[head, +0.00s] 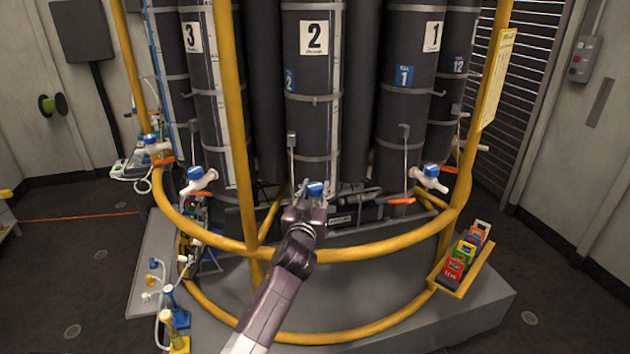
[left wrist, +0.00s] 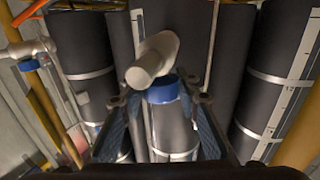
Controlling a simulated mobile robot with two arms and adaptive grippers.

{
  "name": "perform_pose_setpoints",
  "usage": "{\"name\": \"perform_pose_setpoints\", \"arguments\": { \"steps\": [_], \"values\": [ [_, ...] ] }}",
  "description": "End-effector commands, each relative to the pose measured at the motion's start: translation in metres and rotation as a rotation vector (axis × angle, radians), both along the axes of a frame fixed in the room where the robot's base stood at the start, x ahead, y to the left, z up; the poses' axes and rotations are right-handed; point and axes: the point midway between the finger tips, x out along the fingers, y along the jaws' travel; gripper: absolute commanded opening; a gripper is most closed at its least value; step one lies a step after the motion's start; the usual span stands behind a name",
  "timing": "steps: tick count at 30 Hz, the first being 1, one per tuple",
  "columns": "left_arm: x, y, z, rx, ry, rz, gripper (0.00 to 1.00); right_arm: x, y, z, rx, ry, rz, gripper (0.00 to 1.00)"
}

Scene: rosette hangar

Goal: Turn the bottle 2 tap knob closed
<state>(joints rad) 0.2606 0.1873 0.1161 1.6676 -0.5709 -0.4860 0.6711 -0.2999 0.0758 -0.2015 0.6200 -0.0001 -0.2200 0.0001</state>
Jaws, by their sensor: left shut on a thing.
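Bottle 2 (head: 313,100) is a tall dark grey cylinder with a white "2" sign, at the middle of the rosette in the head view. Its blue tap knob (head: 315,187) sits low at its front, on a white tap that is mostly hidden by my gripper. In the left wrist view the white tap body (left wrist: 154,60) and the blue knob (left wrist: 163,91) show between my two fingers. My left gripper (head: 310,196) reaches up from below and is shut on the knob. My right gripper is not in view.
A yellow ring rail (head: 355,250) and upright yellow posts (head: 234,120) surround the bottles close to my arm. Neighbouring taps with blue knobs stand left (head: 195,173) and right (head: 431,171). A yellow tray (head: 462,285) with coloured blocks hangs at the right.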

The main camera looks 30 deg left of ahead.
Motion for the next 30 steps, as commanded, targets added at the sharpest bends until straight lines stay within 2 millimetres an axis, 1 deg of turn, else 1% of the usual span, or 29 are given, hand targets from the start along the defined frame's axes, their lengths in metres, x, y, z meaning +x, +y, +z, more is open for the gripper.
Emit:
{"name": "perform_pose_setpoints", "arguments": {
  "steps": [1,6,9,19,30],
  "values": [
    [-0.001,0.002,0.006,0.006,0.007,-0.037,0.06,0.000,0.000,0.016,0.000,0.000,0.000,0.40],
    [-0.001,0.003,0.005,0.008,0.008,-0.169,0.06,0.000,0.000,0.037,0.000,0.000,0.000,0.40],
    [-0.001,0.003,0.003,0.008,0.008,-0.237,0.06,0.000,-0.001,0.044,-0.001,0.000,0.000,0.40],
    [0.000,0.002,0.001,0.005,0.003,-0.387,0.06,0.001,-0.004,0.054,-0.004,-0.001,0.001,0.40],
    [0.000,0.000,0.000,0.001,0.001,-0.422,0.06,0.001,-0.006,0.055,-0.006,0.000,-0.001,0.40]
  ]
}}
